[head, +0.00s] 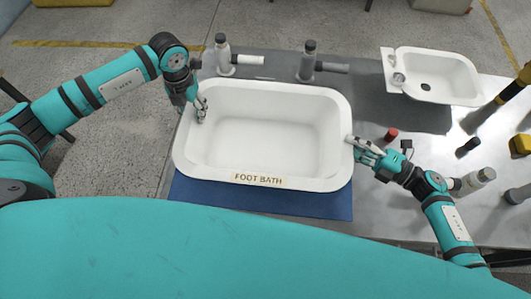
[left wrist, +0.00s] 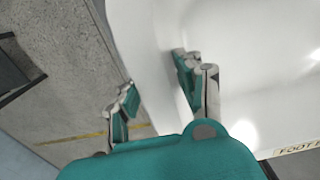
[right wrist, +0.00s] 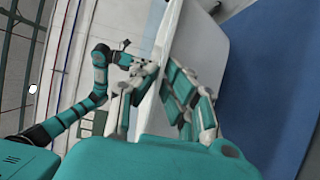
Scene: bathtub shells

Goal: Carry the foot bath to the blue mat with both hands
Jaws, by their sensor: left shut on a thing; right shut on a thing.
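The foot bath (head: 265,140) is a large white basin with a "FOOT BATH" label on its front rim, in the middle of the head view. The blue mat (head: 260,203) shows below its front edge; the bath hides the rest. My left gripper (head: 200,108) is shut on the left rim, one finger inside and one outside in the left wrist view (left wrist: 158,90). My right gripper (head: 357,145) is shut on the right rim. The mat also shows beside the bath in the right wrist view (right wrist: 265,90). I cannot tell whether the bath touches the mat.
A small white sink (head: 440,78) lies at the back right of the grey table. A red cap (head: 391,134) and several bottles (head: 478,179) stand to the right, near my right arm.

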